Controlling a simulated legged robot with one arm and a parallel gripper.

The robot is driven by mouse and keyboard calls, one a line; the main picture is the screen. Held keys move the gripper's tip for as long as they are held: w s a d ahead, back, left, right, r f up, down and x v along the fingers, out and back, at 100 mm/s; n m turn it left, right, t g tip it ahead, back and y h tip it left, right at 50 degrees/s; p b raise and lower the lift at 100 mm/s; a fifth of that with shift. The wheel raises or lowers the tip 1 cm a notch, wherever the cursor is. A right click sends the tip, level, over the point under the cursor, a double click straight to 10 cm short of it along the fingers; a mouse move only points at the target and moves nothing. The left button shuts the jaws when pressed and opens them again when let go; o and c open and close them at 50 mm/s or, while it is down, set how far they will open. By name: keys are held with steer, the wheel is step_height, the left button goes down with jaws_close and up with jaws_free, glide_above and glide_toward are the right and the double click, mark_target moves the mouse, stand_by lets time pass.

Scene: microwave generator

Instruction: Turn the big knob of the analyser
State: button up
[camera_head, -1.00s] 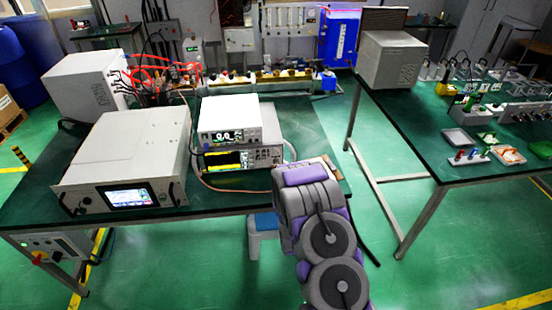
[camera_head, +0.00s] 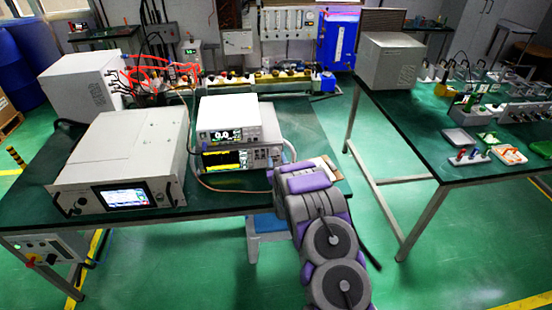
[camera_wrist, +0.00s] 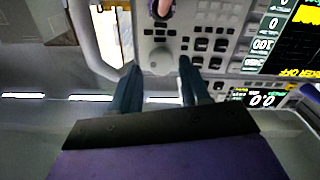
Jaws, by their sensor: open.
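The analyser (camera_head: 238,158) is the lower of two stacked instruments on the left table, with a yellow trace on its screen. The wrist view shows its front panel (camera_wrist: 203,32) upside down. A big round pale grey knob (camera_wrist: 160,61) stands out beside several dark buttons. My gripper (camera_wrist: 158,66) is open. Its dark fingers lie on either side of the knob in the picture, with gaps on both sides; I cannot tell how deep they reach.
A white-topped instrument (camera_head: 228,118) with a numeric display sits on the analyser. A large grey unit with a screen (camera_head: 125,160) stands to the left. A cable (camera_head: 215,188) runs along the table front. A dark round part (camera_wrist: 160,8) is close by the knob.

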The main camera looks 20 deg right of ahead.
mark_target(275, 152)
steer(key=shift+x, duration=1.2)
steer(key=shift+c, duration=0.2)
steer(key=c, duration=0.7)
steer(key=shift+m, duration=0.3)
steer(key=shift+r+m+p, duration=0.1)
steer(key=shift+m+p, duration=0.9)
steer(key=shift+p, duration=0.15)
steer(key=m+p, duration=0.2)
steer(key=m, duration=0.1)
steer(key=shift+m, duration=0.3)
steer(key=m+p, duration=0.2)
steer(key=m, duration=0.3)
steer(key=shift+m, duration=0.3)
